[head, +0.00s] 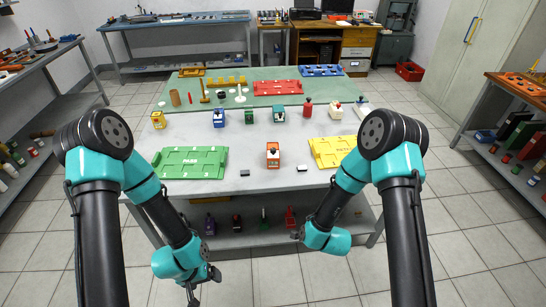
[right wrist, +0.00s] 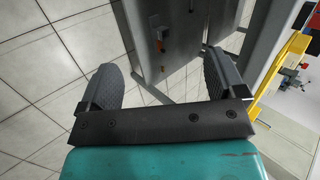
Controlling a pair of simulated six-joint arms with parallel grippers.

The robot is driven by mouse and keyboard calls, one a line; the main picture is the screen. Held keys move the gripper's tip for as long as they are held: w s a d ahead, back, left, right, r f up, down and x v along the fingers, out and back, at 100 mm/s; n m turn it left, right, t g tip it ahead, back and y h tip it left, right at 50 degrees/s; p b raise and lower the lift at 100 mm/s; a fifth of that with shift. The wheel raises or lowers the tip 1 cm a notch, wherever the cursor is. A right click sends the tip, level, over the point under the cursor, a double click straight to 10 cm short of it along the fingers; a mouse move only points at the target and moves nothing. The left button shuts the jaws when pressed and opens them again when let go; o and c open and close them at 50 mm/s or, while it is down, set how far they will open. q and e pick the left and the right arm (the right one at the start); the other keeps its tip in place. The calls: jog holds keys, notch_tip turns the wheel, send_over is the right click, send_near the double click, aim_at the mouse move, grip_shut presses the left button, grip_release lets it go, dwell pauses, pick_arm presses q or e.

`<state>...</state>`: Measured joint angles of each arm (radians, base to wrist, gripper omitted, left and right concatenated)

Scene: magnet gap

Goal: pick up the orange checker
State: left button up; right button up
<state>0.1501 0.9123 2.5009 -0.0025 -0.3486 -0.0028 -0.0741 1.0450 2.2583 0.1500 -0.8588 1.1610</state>
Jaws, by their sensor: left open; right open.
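The orange checker (head: 272,159), an orange block with a whitish top, stands upright near the front middle of the white table (head: 225,132), between the green and yellow trays. My left gripper (head: 204,286) is open and empty, low in front of the table, to the left of the checker and nearer to me. My right gripper (head: 297,235) is small in the head view, below the table's front edge. In the right wrist view its two fingers (right wrist: 165,82) are spread wide with nothing between them. The checker cannot be made out in the right wrist view.
A green tray (head: 190,162) lies left of the checker and a yellow tray (head: 334,151) right. Small dark blocks (head: 245,172) (head: 302,168) lie by the front edge. Several coloured devices, including a blue one (head: 219,118), stand behind. A lower shelf (head: 250,222) holds more items.

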aim_at(273, 160)
jog(key=w+a+r+m+t+h, duration=0.1)
jog(key=w+a+r+m+t, duration=0.4)
jog(key=m, duration=0.5)
jog(key=w+a+r+m+t+h, duration=0.1)
jog(key=w+a+r+m+t, duration=0.4)
jog(key=w+a+m, duration=0.2)
jog(key=a+m, duration=0.2)
jog(key=m, duration=0.1)
jog(key=shift+a+r, duration=0.15)
jog(key=shift+r, duration=0.25)
jog(key=shift+w, duration=0.1)
jog(key=w, duration=1.1)
jog(key=shift+w+a, duration=0.15)
jog(key=shift+w, duration=0.45)
jog(key=shift+w, duration=0.1)
jog(key=shift+w+a+f, duration=0.15)
jog(key=shift+w, duration=1.1)
jog(key=shift+w+a+f, duration=0.1)
jog(key=shift+w, duration=1.15)
